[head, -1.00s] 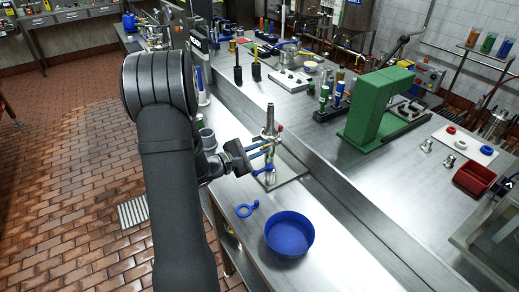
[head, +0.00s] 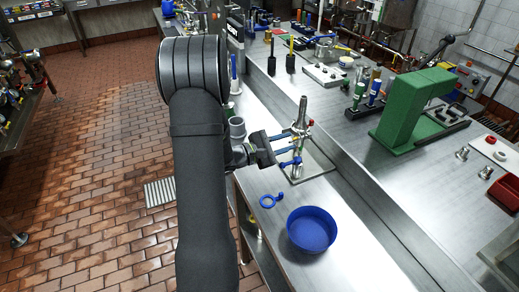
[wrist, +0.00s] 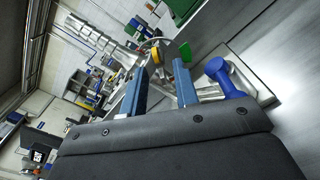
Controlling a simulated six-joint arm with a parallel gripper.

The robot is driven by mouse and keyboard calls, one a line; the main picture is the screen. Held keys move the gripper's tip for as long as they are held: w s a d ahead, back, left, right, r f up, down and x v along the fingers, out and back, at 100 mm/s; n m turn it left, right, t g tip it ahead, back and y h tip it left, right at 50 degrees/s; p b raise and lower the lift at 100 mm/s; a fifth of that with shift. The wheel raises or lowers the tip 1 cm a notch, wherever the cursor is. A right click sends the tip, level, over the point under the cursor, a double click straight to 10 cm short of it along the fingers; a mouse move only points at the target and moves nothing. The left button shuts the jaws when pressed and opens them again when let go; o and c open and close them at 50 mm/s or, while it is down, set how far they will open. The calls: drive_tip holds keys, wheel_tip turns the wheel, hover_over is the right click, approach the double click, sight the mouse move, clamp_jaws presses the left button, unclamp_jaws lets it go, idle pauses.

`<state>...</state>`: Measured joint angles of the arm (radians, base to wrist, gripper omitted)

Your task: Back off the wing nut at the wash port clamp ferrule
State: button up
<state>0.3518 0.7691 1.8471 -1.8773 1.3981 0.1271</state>
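A steel upright port fitting (head: 301,116) with small red and blue parts stands in a shallow metal tray (head: 320,163). My gripper (head: 290,144) reaches it from the left, its two blue fingers apart beside the fitting's lower part. A blue knobbed part (head: 291,163) sits low on the fitting, just below the fingers. In the wrist view this blue part (wrist: 226,76) lies right of the fingers (wrist: 161,84), outside the gap. Green and yellow parts show near the fingertips there. I cannot make out the wing nut for certain, nor any finger contact.
A blue bowl (head: 312,230) and a blue ring with a stub (head: 269,201) are on the bench in front. A green block-shaped stand (head: 412,110) is at the right on the raised counter. Bare bench lies right of the bowl.

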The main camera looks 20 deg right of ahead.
drive_tip(key=a, duration=1.6)
drive_tip(key=d, duration=1.7)
drive_tip(key=shift+d, duration=0.25)
